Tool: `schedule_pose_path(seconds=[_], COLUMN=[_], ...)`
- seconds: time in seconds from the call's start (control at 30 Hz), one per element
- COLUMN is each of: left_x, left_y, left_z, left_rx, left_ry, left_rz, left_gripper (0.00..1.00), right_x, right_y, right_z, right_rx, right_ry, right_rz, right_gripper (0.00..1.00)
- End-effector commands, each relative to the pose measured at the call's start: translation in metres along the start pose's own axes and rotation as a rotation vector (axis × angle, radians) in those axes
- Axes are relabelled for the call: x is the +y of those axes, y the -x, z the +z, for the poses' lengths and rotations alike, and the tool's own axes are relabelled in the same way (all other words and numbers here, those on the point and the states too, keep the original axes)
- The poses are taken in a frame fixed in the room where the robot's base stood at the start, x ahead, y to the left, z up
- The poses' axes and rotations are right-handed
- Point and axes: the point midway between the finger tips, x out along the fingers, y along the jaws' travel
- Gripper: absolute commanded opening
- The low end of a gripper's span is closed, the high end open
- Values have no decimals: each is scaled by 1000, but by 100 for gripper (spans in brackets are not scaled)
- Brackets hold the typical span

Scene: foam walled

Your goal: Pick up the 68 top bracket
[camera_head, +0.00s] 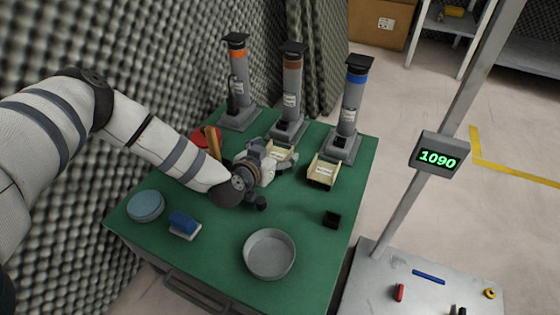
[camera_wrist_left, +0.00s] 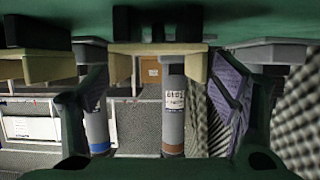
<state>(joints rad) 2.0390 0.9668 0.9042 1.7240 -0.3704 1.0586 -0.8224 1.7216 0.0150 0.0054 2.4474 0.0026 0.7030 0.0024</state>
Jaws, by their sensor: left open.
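A cream tray-like piece (camera_head: 281,153) with a small label sits in front of the brown-banded grey column (camera_head: 292,82). A similar cream piece (camera_head: 324,171) sits to its right, before the blue-banded column (camera_head: 352,100). I cannot read which one is marked 68. My left gripper (camera_head: 284,160) is at the first cream piece and partly covers it. In the left wrist view, which is upside down, its two fingers (camera_wrist_left: 160,100) stand apart, with the cream piece (camera_wrist_left: 122,64) beyond and between them. I see no clear contact. My right gripper is not shown.
An orange-banded column (camera_head: 238,80) stands at the back left of the green table (camera_head: 215,255). Foam walls stand at left.

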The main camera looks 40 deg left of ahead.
Motion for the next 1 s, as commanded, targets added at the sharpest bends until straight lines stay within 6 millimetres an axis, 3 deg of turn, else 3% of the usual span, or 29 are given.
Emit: schedule_pose_path(seconds=[0.1,0.3,0.57,0.87,1.0], left_x=[0,1,1,1,1], left_y=[-14,-14,-14,-13,-6], left_z=[3,-1,-1,-3,-22], left_rx=[-2,0,0,1,5], left_ry=[1,1,1,1,2], left_rz=[0,1,1,1,2], left_gripper=[80,80,24,24,24], right_x=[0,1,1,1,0], right_y=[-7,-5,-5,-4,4], right_z=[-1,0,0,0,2], right_rx=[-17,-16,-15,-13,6], right_ry=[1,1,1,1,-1], right_rz=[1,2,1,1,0], right_gripper=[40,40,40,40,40])
